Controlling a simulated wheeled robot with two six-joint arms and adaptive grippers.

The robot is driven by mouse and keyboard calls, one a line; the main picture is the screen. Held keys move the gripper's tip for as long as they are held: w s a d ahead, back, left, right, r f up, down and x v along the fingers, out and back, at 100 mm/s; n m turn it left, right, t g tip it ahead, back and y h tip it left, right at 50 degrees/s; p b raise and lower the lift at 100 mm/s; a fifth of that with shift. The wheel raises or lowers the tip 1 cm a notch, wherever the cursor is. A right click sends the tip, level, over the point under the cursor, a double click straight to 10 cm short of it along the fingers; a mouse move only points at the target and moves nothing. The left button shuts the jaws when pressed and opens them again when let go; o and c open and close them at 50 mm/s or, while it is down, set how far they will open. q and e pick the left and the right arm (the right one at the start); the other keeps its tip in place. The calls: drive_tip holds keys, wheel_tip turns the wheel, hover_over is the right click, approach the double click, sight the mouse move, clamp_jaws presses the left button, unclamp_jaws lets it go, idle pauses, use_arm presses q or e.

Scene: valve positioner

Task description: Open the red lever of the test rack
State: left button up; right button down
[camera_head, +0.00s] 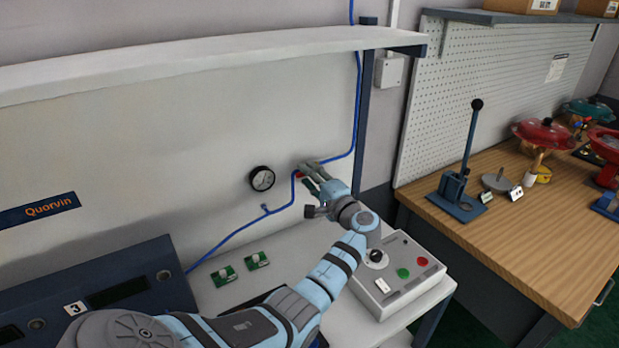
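A small red part (298,175), likely the red lever, shows on the blue air line at the back panel of the test rack. My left gripper (309,174) is right beside it, with its fingertips at or very near the red part. The gripper covers most of this spot, so I cannot tell whether it touches the lever or how the lever is turned. The finger gap is too small to read. My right gripper is not in view.
A round pressure gauge (262,179) is on the panel left of the gripper. A control box (398,275) with green and red buttons stands on the white bench at right. A white shelf (200,62) hangs above. A wooden bench (540,245) with valve parts stands further right.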

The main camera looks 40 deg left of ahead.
use_arm(q)
drive_tip(key=v, duration=1.2)
